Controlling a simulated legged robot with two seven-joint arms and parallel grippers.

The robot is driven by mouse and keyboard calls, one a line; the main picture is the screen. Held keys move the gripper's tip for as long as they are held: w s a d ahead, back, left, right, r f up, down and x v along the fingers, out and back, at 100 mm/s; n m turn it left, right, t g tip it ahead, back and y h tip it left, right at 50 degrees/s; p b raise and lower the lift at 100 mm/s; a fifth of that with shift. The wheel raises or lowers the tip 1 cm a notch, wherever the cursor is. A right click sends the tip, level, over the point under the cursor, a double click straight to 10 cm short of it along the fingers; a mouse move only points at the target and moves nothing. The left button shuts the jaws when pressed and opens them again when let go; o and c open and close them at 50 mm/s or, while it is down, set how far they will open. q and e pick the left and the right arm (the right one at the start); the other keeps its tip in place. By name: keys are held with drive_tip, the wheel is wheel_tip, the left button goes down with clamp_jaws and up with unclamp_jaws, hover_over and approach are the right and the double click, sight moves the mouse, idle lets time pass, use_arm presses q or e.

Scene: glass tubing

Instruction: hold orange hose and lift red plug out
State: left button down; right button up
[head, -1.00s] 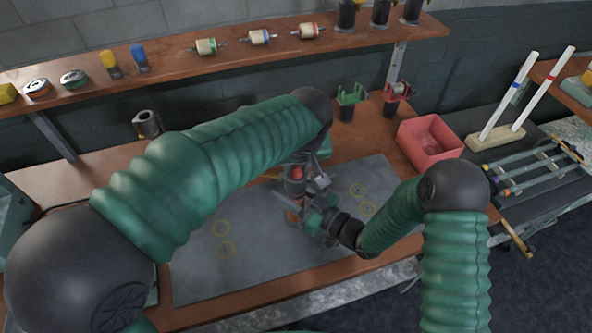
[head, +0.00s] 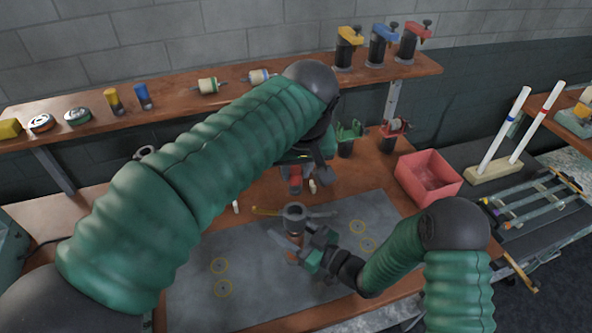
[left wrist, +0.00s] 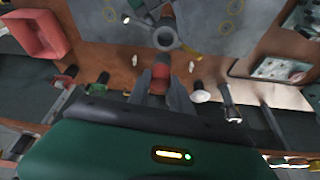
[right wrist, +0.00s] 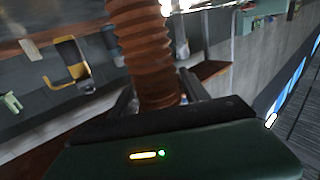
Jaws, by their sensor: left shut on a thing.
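The red plug (left wrist: 160,71) is between the fingers of my left gripper (left wrist: 163,84), which is shut on it. In the head view the plug (head: 295,183) is above and behind the grey ring-shaped socket (head: 293,213), apart from it. The socket's open mouth also shows in the left wrist view (left wrist: 166,39). The ribbed orange hose (right wrist: 140,45) stands between the fingers of my right gripper (right wrist: 158,98). Whether these fingers press on it cannot be told. In the head view my right gripper (head: 306,246) is beside the hose just below the socket; most of the hose is hidden.
A grey mat (head: 215,265) with yellow circles covers the bench front, mostly clear. A pink-red bin (head: 428,176) and a green holder (head: 349,137) stand to the right. A shelf (head: 180,112) with several parts runs along the back. My left arm covers much of the bench.

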drive_tip(key=shift+o, duration=1.1)
drive_tip(key=v, duration=1.2)
